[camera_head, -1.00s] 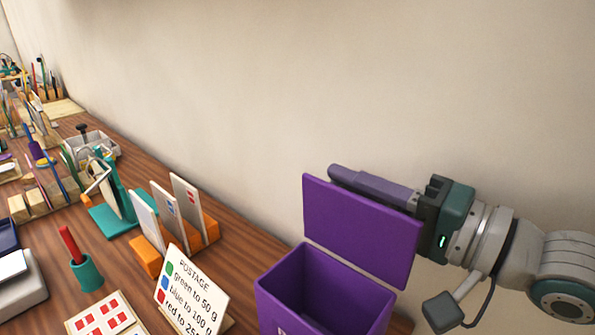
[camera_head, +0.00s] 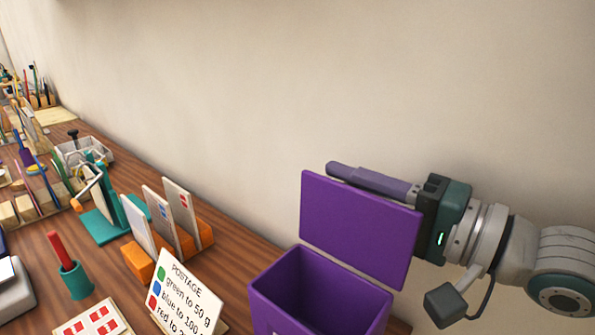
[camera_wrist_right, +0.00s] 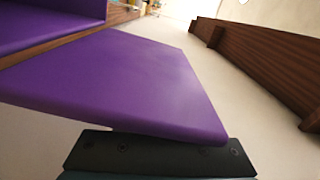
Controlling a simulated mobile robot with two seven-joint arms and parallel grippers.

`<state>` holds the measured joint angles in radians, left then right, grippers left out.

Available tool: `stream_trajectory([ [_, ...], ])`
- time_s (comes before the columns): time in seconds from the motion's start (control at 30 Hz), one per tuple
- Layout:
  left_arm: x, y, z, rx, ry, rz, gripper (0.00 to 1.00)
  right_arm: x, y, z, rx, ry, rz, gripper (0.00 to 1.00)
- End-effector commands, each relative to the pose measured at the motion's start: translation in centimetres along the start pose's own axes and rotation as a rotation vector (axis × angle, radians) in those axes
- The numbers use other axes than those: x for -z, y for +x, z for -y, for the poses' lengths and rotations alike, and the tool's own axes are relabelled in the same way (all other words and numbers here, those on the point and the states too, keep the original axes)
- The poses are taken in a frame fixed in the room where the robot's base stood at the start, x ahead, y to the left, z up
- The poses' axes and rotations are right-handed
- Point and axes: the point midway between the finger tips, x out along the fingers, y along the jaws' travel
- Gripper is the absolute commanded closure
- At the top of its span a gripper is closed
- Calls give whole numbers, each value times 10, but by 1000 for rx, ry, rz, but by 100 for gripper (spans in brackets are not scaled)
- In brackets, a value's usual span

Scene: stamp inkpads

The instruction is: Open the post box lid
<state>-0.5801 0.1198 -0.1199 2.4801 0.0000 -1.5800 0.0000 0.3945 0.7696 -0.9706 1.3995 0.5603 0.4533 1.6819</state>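The purple post box (camera_head: 315,297) stands at the front of the desk, and I see down into its hollow inside. Its flat purple lid (camera_head: 358,230) stands nearly upright above the box's back side, open. My right gripper (camera_head: 337,169) reaches in from the right behind the lid, its grey-purple finger showing above the lid's top edge. The lid hides the rest of the fingers, so I cannot tell whether they are apart. In the right wrist view the lid (camera_wrist_right: 130,80) fills the middle, close to the black gripper body. My left gripper is not in view.
A postage sign (camera_head: 185,292) stands left of the box. A bare wall (camera_head: 350,80) rises behind the desk.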

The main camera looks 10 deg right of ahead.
Motion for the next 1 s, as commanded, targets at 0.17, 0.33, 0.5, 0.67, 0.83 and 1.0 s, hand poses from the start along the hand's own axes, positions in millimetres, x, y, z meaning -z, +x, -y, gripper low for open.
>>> stream_trajectory([
  [0.17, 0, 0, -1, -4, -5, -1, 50, 0, 0, 1, 2, 0, -1, 58],
  [0.33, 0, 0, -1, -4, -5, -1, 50, 1, -1, 1, 2, 0, -1, 58],
  [0.5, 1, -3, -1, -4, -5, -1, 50, 1, -21, 1, -2, 1, -2, 58],
  [0.67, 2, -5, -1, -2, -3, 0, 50, 1, -55, 0, -5, 0, 0, 58],
  [0.83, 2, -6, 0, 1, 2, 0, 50, 0, -84, 0, -2, 0, -1, 58],
  [1.0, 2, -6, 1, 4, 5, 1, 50, 0, -98, 0, 0, 0, -1, 58],
])
